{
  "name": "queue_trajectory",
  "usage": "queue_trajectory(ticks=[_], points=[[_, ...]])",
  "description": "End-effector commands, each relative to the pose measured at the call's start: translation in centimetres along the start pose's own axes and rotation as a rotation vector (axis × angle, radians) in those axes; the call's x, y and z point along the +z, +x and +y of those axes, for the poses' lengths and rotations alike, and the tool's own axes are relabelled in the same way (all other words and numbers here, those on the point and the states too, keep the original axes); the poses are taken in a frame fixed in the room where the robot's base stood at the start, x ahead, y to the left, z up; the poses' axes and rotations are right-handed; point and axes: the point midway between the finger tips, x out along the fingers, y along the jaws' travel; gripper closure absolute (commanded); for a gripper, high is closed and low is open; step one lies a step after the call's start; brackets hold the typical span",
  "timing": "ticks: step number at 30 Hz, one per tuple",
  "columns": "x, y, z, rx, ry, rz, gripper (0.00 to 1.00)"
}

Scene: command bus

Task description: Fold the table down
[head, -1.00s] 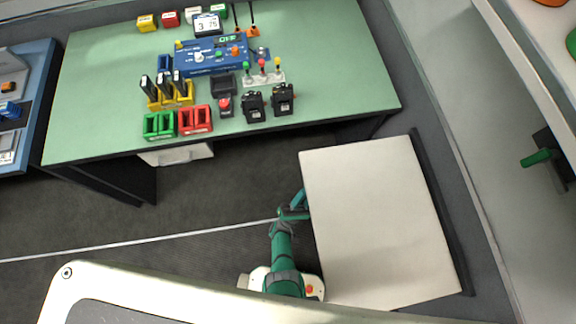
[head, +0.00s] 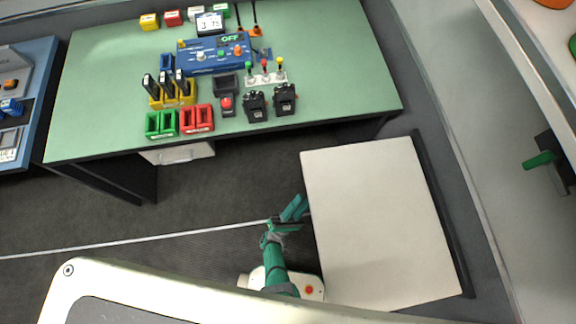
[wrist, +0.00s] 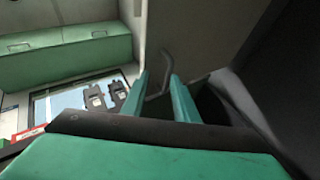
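The folding table (head: 380,220) is a pale, flat rectangular panel at the right of the head view, beside the wall. It appears raised and level. In the wrist view its pale surface (wrist: 205,35) fills the upper middle, and a thin grey bent handle (wrist: 166,62) shows on it. My gripper (head: 302,204) is at the panel's left edge in the head view. In the wrist view its two teal fingers (wrist: 160,78) are apart, with the handle seen in the gap between them. I cannot tell whether they touch it.
A green-topped desk (head: 330,70) with radios (head: 284,98), a blue console (head: 205,58) and coloured holders stands at the back. A wall lever with a green grip (head: 538,160) is at the far right. Dark floor (head: 200,195) is open left of the panel.

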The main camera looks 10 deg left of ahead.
Motion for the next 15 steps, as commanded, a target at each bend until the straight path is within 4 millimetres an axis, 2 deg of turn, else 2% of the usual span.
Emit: queue_trajectory(ticks=[15], points=[[1.0, -1.5, 1.3, -0.003, -0.005, 0.001, 0.73]])
